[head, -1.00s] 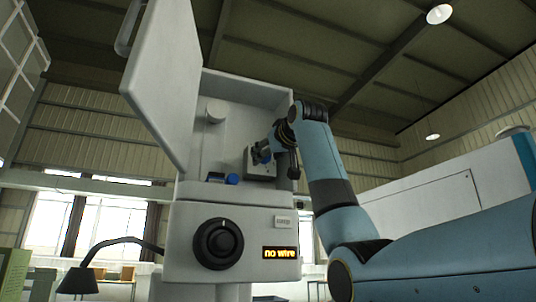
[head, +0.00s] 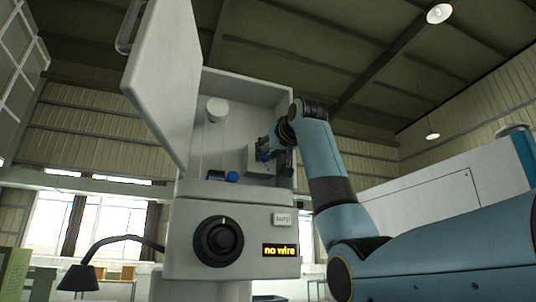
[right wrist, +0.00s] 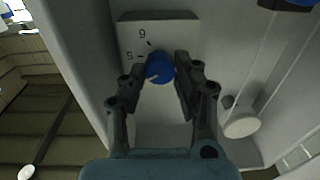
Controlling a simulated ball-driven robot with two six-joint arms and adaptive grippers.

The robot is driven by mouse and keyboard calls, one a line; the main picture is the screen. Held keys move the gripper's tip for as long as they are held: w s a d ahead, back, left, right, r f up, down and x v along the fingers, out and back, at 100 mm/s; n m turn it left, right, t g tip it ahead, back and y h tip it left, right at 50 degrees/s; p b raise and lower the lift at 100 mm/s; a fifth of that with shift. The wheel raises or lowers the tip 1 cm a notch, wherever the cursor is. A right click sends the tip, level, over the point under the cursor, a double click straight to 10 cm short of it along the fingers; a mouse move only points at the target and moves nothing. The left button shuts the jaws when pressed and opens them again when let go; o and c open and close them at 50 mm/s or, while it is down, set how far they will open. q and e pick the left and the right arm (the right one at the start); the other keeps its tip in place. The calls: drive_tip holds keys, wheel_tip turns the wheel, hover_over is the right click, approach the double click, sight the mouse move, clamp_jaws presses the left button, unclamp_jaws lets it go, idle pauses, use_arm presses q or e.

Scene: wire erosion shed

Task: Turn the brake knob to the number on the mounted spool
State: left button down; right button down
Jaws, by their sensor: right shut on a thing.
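The brake knob (right wrist: 160,68) is blue and sits on a light grey block (right wrist: 158,24) inside the open cabinet. Printed digits beside it show a 5 and what looks like a 6, seen at a slant. My right gripper (right wrist: 161,76) is shut on the knob, one dark finger on each side; it also shows in the head view (head: 267,153). Part of the knob and its scale are hidden by the fingers. A white cylinder (head: 216,110) sits high on the cabinet's back wall. I cannot make out a number on a spool. My left gripper is not in view.
The cabinet door (head: 165,75) stands open at the left. A blue-ended part (head: 232,177) lies at the cabinet floor. Below are a large black dial (head: 218,241) and a display (head: 281,250) reading "no wire". A black lamp (head: 78,277) stands lower left.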

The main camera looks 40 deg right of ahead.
drive_tip(key=m, duration=0.3)
drive_tip(key=shift+f+m+b, duration=0.1)
drive_tip(key=shift+m+b, duration=0.2)
drive_tip(key=shift+b, duration=0.1)
drive_tip(key=shift+m+b, duration=0.45)
drive_tip(key=shift+m, duration=1.45)
drive_tip(key=c, duration=1)
unclamp_jaws()
drive_tip(key=shift+d, duration=0.1)
drive_tip(key=v, duration=1.2)
drive_tip(key=shift+f, duration=0.1)
